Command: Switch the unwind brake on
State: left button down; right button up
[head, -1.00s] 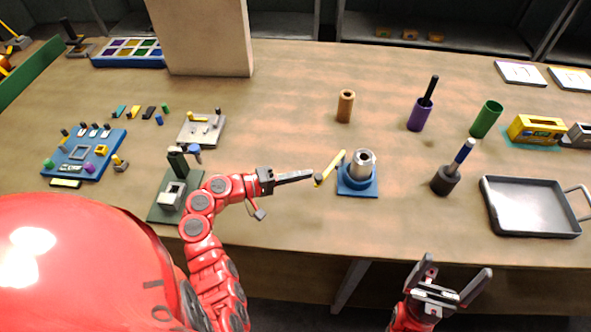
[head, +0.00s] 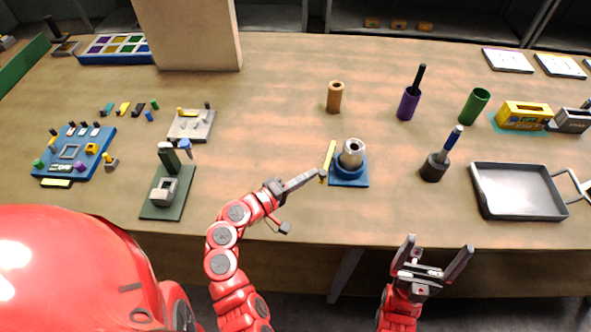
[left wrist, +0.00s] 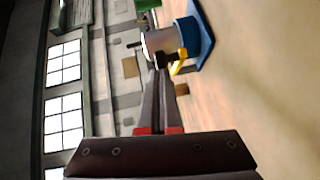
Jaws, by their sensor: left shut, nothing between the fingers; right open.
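A blue-based unit (head: 349,182) with a grey metal cylinder (head: 352,150) stands near the table's front edge. It carries a yellow lever (head: 329,155) on its left side, which I take for the brake lever. My left gripper (head: 321,174) is shut and empty, its tips at the lever's dark near end. In the left wrist view, the closed fingertips (left wrist: 161,66) meet the dark knob (left wrist: 165,59) by the yellow lever (left wrist: 181,56); they seem to touch it. No label or on mark is readable. My right gripper (head: 434,258) is open and empty, in front of the table.
A dark cup with a blue-handled tool (head: 434,170) and a grey tray (head: 518,190) stand to the right. A green-based fixture (head: 166,197) and a blue panel (head: 72,152) stand left. The table between fixture and brake unit is mostly clear.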

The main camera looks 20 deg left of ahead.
pick_arm(q)
jog(key=d, duration=0.1)
jog(key=d+n+y, duration=0.1)
jog(key=d+t+y, duration=0.1)
jog(key=shift+s+n, duration=0.3)
jog(key=shift+d, duration=0.65)
